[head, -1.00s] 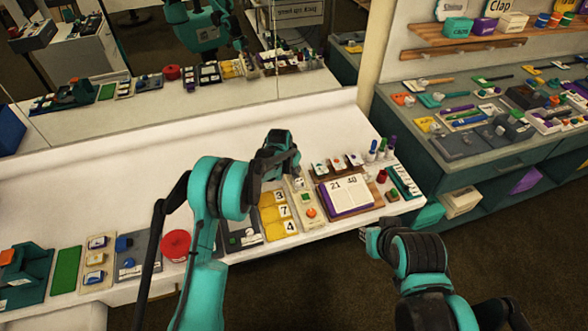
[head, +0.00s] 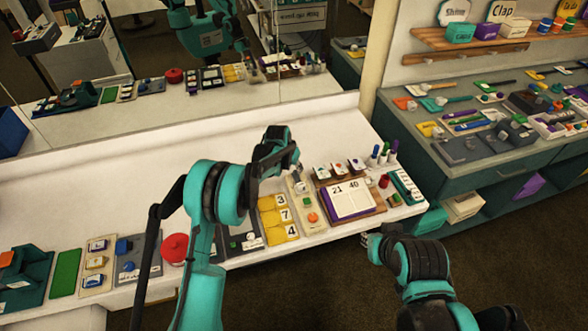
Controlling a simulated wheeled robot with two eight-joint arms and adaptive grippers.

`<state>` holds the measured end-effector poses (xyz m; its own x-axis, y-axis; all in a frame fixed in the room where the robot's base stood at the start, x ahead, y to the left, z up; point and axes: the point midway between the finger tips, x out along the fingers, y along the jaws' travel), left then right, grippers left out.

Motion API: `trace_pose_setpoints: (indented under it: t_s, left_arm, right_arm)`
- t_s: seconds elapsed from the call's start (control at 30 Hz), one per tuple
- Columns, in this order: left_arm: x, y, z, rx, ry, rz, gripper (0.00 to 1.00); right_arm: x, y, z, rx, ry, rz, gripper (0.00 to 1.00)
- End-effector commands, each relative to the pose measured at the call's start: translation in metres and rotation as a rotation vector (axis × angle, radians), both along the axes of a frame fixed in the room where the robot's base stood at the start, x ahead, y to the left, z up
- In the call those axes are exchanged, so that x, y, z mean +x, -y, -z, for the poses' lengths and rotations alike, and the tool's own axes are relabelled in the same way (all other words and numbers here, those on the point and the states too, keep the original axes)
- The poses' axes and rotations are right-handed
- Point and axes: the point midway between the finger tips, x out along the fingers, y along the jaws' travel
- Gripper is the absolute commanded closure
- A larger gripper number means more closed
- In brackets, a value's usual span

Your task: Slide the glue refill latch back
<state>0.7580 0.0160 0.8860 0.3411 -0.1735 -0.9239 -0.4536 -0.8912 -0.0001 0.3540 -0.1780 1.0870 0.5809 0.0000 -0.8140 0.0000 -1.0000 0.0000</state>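A narrow beige panel (head: 303,208) lies on the white table, with an orange round piece (head: 312,217), a small green piece and a whitish piece at its far end. I cannot tell for sure which part is the glue refill latch. My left gripper (head: 293,165) is over the far end of this panel, close to the whitish piece. Its fingers are small and partly hidden, so contact and opening cannot be told. My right gripper (head: 369,243) hangs in front of the table's front edge, away from the panel, and its opening is unclear.
Left of the panel are yellow number tiles (head: 279,220) and a red round container (head: 174,248). The back left of the table is clear.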

Motion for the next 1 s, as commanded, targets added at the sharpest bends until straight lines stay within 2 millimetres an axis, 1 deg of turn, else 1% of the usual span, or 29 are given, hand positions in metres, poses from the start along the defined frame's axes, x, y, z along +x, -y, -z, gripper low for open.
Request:
trace_pose_setpoints:
  t_s: [0.03, 0.2, 0.3, 0.43, 0.6, 1.0]
  left_arm:
    - [-0.004, -0.002, -0.011, 0.000, 0.000, -0.001, 0.65]
    - [-0.017, -0.009, -0.047, 0.000, 0.000, 0.000, 0.65]
    - [-0.024, -0.013, -0.064, 0.000, 0.000, 0.000, 0.65]
    - [-0.030, -0.016, -0.081, 0.000, 0.000, 0.000, 0.65]
    - [-0.033, -0.017, -0.090, 0.000, 0.000, 0.000, 0.65]
    - [-0.033, -0.018, -0.091, -0.001, 0.001, -0.001, 0.65]
  right_arm:
    - [0.000, 0.000, 0.000, 0.000, 0.000, 0.000, 0.81]
    - [0.000, 0.000, 0.000, 0.000, 0.000, 0.000, 0.81]
    - [0.000, 0.000, 0.000, 0.000, 0.000, 0.000, 0.81]
    - [0.000, 0.000, 0.000, 0.000, 0.000, 0.000, 0.81]
    - [0.000, 0.000, 0.000, 0.000, 0.000, 0.000, 0.81]
    - [0.000, 0.000, 0.000, 0.000, 0.000, 0.000, 0.81]
